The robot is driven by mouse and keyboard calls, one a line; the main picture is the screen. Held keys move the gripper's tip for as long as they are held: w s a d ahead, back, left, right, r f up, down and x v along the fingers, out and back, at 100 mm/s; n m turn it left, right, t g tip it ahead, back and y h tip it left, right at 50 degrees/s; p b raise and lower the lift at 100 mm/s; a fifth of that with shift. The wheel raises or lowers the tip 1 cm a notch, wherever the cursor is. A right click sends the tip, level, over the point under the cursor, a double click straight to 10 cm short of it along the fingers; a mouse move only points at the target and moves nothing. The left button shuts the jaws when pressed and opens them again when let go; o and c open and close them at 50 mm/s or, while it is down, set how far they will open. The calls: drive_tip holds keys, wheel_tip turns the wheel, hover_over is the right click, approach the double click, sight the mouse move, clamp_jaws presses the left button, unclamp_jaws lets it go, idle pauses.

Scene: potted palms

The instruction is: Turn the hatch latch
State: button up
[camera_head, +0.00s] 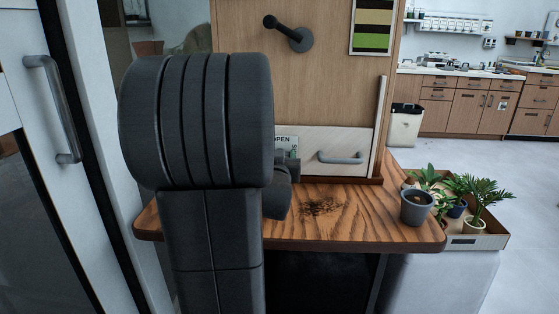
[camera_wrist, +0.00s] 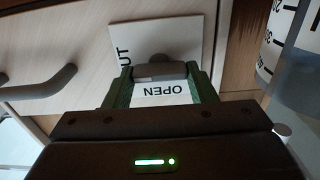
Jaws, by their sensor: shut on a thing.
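The hatch latch (camera_wrist: 160,71) is a grey bar in front of a white plate (camera_wrist: 175,35). The plate reads OPEN, upside down in the wrist view, with the letters UT at its left edge. My gripper (camera_wrist: 160,74) has its green fingers on either side of the bar and is shut on it. In the head view the plate (camera_head: 284,140) shows its word OPEN just right of my arm, which hides the latch and most of my gripper. The pale hatch (camera_head: 312,146) appears closed, with a grey handle (camera_head: 340,158) on its right.
A wooden table (camera_head: 350,230) lies below the hatch, with dark soil (camera_head: 320,207) spilled on it. A grey pot (camera_head: 418,208) stands near its right edge. A tray (camera_head: 478,242) of potted palms is beside it. A dark knob (camera_head: 290,35) juts from the panel above.

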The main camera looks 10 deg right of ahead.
idle(0.3)
drive_tip(key=o, duration=1)
drive_tip(key=shift+s, duration=0.1)
drive_tip(key=p+v, duration=0.2)
drive_tip(key=v, duration=1.1)
drive_tip(key=shift+s+a+r, duration=0.1)
drive_tip(key=shift+s, duration=0.2)
drive_tip(key=shift+w, duration=0.1)
drive_tip(key=b+x, duration=0.1)
drive_tip(key=x, duration=1.2)
drive_tip(key=shift+w+b, duration=0.3)
drive_tip(key=shift+b, duration=0.1)
drive_tip(key=shift+s, duration=0.1)
